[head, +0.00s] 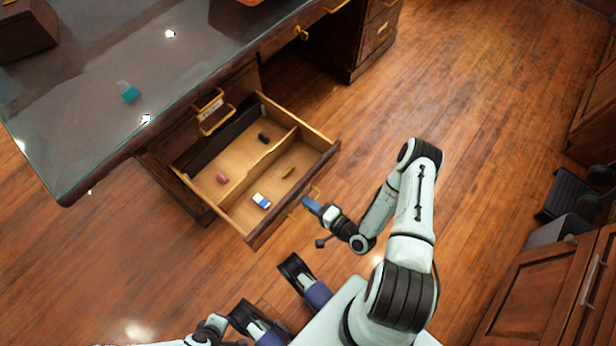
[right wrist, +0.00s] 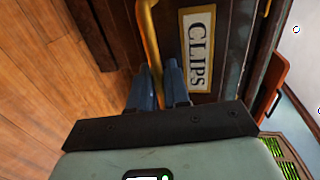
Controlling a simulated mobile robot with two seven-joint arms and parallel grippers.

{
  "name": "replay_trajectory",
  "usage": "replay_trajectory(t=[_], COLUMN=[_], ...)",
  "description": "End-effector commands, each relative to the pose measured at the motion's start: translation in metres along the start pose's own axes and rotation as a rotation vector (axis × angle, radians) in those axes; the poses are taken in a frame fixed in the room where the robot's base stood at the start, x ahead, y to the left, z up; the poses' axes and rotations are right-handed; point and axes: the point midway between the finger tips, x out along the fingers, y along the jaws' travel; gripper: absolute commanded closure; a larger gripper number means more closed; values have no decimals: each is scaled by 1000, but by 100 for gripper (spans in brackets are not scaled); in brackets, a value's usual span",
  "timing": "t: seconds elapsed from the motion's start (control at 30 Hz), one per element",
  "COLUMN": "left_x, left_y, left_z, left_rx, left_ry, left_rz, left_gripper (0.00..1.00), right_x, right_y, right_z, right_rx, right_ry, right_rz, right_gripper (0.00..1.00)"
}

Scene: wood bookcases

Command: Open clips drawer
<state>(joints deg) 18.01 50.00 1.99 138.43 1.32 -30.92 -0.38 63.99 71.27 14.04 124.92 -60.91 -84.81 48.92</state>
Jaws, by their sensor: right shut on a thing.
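The clips drawer (head: 262,165) is pulled well out from the desk, and its divided inside shows. My right gripper (head: 308,203) is at its front edge, shut on its brass handle. In the right wrist view the gripper's two blue fingers (right wrist: 160,88) are on either side of the brass handle (right wrist: 149,45), right beside the "CLIPS" label (right wrist: 196,50). The fingers hide part of the handle. My left gripper does not show.
The drawer holds a blue-and-white eraser (head: 261,201), a pink item (head: 222,178) and a small black item (head: 263,138). The glass-topped desk (head: 75,120) stands left, with a teal block (head: 129,93) on it. Open wooden floor (head: 480,130) lies right; a cabinet (head: 540,300) stands lower right.

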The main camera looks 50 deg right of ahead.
Motion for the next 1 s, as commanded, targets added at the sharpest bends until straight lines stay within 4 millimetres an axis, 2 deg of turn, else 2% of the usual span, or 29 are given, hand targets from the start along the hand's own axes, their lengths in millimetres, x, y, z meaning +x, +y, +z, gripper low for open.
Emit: replay_trajectory(t=[0.2, 0.23, 0.27, 0.3, 0.77, 0.87, 1.0], left_x=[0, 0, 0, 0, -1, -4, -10], left_y=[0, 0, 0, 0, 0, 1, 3], left_z=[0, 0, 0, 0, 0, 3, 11], left_rx=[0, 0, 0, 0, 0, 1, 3], left_ry=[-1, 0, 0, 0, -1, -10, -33], left_rz=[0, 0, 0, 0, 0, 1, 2], left_gripper=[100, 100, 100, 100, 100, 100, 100], right_x=[0, 0, 0, 0, -3, -15, -42], right_y=[-1, -1, -1, -1, 0, 0, 0], right_z=[1, 1, 1, 1, 0, 0, 0], right_rx=[1, 1, 1, 1, 0, 1, 2], right_ry=[-3, -3, -3, -3, 0, 1, 3], right_rz=[-2, -2, -2, -2, 1, 4, 4], right_gripper=[100, 80, 71, 68, 68, 68, 68])
